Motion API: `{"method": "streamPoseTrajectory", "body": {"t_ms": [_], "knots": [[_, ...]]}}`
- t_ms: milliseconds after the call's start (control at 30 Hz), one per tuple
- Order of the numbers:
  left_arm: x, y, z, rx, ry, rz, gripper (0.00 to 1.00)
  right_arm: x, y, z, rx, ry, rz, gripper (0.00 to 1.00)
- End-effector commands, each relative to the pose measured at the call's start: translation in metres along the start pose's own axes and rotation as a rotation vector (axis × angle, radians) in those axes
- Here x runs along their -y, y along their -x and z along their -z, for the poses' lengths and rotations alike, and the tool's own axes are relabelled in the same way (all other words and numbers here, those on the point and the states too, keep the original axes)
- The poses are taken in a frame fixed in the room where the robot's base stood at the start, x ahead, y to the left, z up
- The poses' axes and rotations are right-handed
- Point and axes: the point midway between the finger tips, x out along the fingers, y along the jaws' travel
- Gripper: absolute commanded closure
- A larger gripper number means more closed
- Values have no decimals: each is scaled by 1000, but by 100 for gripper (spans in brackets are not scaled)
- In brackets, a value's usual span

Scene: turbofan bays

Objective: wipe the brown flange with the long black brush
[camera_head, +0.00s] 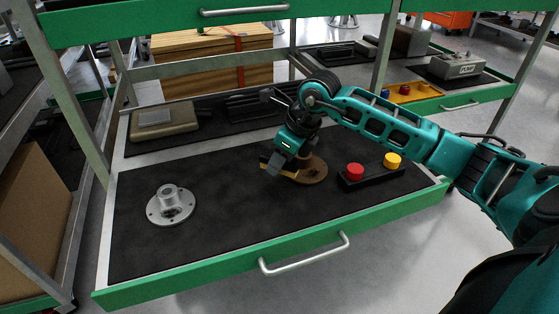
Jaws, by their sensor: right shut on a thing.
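The brown flange (314,172) lies flat on the black mat of the pulled-out drawer, right of its middle. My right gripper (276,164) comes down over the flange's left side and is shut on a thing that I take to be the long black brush. Only a small dark piece with a tan edge (291,174) shows at the fingers, and the rest of it is hidden. It overlaps the flange's left edge in the picture; whether it touches the flange cannot be told. My left gripper is not in view.
A grey metal flange (171,205) lies at the drawer's left. A black box with a red and a yellow button (371,178) stands close right of the brown flange. The green drawer front (215,264) has a metal handle. The mat's front middle is clear.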

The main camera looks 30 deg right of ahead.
Motion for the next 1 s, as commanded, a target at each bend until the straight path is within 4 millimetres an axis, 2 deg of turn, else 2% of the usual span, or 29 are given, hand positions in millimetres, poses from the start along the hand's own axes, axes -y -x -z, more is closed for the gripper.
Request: {"method": "streamPoseTrajectory", "body": {"t_ms": [33, 100, 467, 800, 1000], "knots": [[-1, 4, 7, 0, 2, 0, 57, 0, 9, -4, 1, 1, 1, 91], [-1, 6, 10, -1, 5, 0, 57, 0, 13, -6, 1, 1, 2, 91], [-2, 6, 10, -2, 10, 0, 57, 0, 14, -6, 1, 0, 1, 91], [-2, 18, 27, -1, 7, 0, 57, 0, 40, -17, 1, 0, 1, 91], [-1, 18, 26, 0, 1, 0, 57, 0, 41, -17, 0, 0, 0, 91]]}}
